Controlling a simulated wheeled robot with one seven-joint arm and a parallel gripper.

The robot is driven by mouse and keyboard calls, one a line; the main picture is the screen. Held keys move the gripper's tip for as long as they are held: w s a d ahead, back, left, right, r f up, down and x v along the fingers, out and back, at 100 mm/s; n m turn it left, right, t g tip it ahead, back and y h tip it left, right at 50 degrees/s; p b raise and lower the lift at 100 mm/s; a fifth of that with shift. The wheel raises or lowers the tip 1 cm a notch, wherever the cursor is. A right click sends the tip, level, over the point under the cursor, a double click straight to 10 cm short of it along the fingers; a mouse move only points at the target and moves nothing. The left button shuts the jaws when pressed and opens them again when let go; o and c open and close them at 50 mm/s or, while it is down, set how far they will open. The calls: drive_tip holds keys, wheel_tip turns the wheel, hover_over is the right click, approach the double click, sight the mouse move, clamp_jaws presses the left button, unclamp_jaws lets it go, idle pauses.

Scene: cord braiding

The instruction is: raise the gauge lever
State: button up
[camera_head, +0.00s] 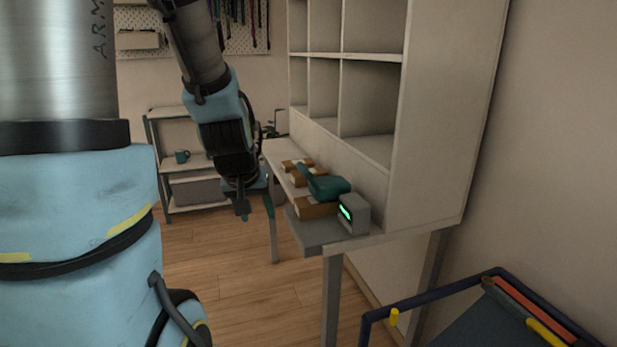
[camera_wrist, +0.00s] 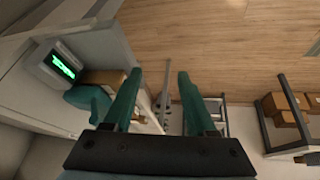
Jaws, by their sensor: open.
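A small grey box with a lit green display (camera_head: 353,213) stands at the near end of the workbench. It also shows at the upper left in the wrist view (camera_wrist: 60,66). A teal curved device (camera_head: 325,187) sits just behind it, and in the wrist view this teal body (camera_wrist: 88,103) is left of my fingers, partly hidden. I cannot make out a distinct gauge lever. My gripper (camera_head: 257,217) hangs in the air to the left of the bench, apart from these things. Its teal fingers are spread, with nothing gripped between them (camera_wrist: 160,75).
Wooden boxes (camera_head: 316,208) lie along the bench (camera_head: 372,239), below a white cubby shelf (camera_head: 433,130). A grey plate (camera_head: 310,234) sits at the bench's near end. A blue-framed cart (camera_head: 430,299) is at lower right. A rack (camera_head: 186,208) stands behind; the floor between is clear.

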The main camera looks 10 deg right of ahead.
sight(303, 171)
drive_tip(key=w+d+n+t+b, duration=0.1)
drive_tip(key=w+d+t+b, duration=0.65)
drive_tip(key=d, duration=0.45)
drive_tip(key=d+n+t+y+b, duration=0.1)
drive_tip(key=s+r+n+t+y+b, duration=0.1)
drive_tip(key=t+b, duration=0.1)
drive_tip(key=s+d+n+t+y+b, duration=0.1)
drive_tip(key=t, duration=0.1)
drive_tip(key=shift+s+d+r+y, duration=0.2)
drive_tip(key=shift+d+y, duration=0.1)
drive_tip(key=shift+y, duration=0.1)
drive_tip(key=shift+w+a+r, duration=0.15)
drive_tip(key=shift+w, duration=0.3)
drive_tip(key=w, duration=0.3)
drive_tip(key=w+a, duration=0.1)
drive_tip(key=w, duration=0.2)
drive_tip(key=w+p, duration=0.1)
drive_tip(key=w, duration=0.2)
drive_tip(key=shift+w+a, duration=0.15)
drive_tip(key=shift+w, duration=0.2)
drive_tip(key=shift+c, duration=0.2)
clamp_jaws()
